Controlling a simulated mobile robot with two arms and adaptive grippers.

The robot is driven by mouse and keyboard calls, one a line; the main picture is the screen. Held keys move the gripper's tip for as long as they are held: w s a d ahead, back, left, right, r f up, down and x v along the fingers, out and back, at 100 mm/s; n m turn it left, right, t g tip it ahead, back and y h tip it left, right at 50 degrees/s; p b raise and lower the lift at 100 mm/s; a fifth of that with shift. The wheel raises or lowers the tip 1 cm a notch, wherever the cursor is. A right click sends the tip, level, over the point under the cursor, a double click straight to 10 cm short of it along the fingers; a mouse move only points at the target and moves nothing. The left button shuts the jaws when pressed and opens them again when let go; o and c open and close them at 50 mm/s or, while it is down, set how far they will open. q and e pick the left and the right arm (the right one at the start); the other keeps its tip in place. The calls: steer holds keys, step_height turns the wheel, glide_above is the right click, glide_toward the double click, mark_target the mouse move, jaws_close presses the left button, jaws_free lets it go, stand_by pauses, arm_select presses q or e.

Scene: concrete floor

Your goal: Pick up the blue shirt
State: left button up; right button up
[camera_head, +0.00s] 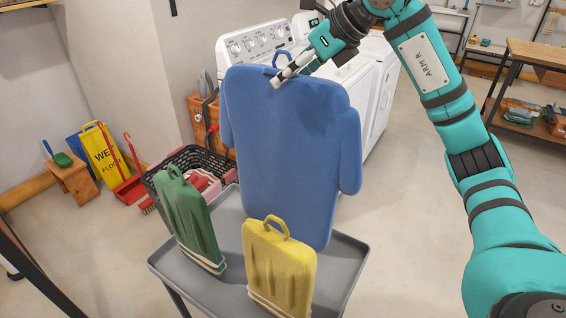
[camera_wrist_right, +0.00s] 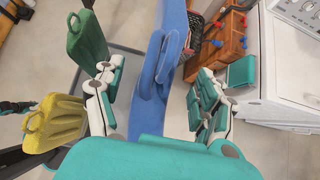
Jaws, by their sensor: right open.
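The blue shirt (camera_head: 290,140) stands upright as a stiff, thick shape at the back of a grey tray table (camera_head: 346,270), with a small loop on its top edge. My right gripper (camera_head: 290,72) is at that top edge, close to the loop, in the head view. In the right wrist view the open right gripper (camera_wrist_right: 155,90) has one finger on each side of the blue shirt (camera_wrist_right: 172,50), whose top edge lies between them. Whether the fingers touch it cannot be told. My left gripper is not in view.
A green garment (camera_head: 190,222) and a yellow garment (camera_head: 279,268) stand in front of the blue shirt on the table. A black basket (camera_head: 160,185) is at the left. White washing machines (camera_head: 380,75) stand behind. Open floor lies to the right.

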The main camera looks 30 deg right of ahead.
steer(key=x, duration=0.3)
steer(key=shift+w+a+f, duration=0.15)
steer(key=shift+w+f, duration=0.05)
steer(key=shift+f, duration=0.1)
steer(key=shift+s, duration=0.1)
steer(key=shift+c, duration=1.1)
steer(key=shift+r, duration=0.1)
jaws_close()
